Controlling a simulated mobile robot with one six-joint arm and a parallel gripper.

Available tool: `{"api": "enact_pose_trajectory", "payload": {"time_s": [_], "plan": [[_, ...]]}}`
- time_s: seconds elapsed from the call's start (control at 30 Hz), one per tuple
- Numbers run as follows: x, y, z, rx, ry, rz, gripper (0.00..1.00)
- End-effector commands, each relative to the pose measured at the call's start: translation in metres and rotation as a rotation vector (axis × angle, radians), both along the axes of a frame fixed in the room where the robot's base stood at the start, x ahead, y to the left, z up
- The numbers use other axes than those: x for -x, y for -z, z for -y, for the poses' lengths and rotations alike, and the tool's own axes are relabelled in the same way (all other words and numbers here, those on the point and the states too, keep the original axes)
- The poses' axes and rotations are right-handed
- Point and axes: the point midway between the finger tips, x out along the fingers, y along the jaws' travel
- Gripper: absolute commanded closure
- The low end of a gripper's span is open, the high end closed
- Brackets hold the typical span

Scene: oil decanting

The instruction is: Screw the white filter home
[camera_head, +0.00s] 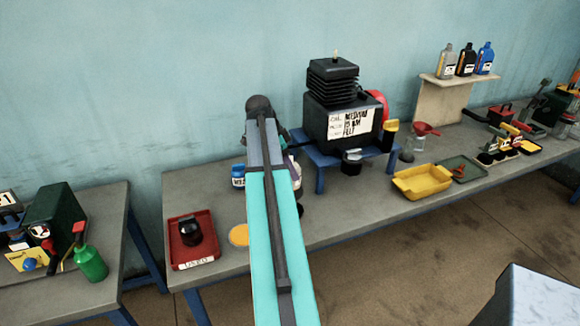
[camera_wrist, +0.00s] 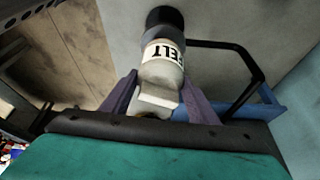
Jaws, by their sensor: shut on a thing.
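The white filter (camera_wrist: 163,70), with a black-lettered FELT label, is in my gripper (camera_wrist: 160,100) in the wrist view. The purple fingers are shut on its near part, one on each side. A black round part (camera_wrist: 165,16) shows at its far end; I cannot tell whether it belongs to the filter or is separate. In the head view my arm hides most of the gripper, and a pale bit shows beside it. The black finned engine (camera_head: 313,125) sits on a blue stand (camera_head: 320,160), with a sign reading FELT on its bottom line.
A red tray (camera_head: 178,262) labelled USED holds a black round part (camera_head: 190,231). A blue-labelled jar (camera_head: 238,176) stands left of my arm. A yellow tray (camera_head: 422,182) and red funnel (camera_head: 424,129) are right of the engine. The bench front between the trays is mostly clear.

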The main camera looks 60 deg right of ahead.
Motion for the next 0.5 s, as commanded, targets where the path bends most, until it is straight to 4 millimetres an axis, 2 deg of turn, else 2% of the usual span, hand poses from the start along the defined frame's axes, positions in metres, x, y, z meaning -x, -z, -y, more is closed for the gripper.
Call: {"api": "enact_pose_trajectory", "payload": {"time_s": [0.5], "plan": [[0.0000,0.0087,0.0001,0.000,0.000,0.000,0.64]]}}
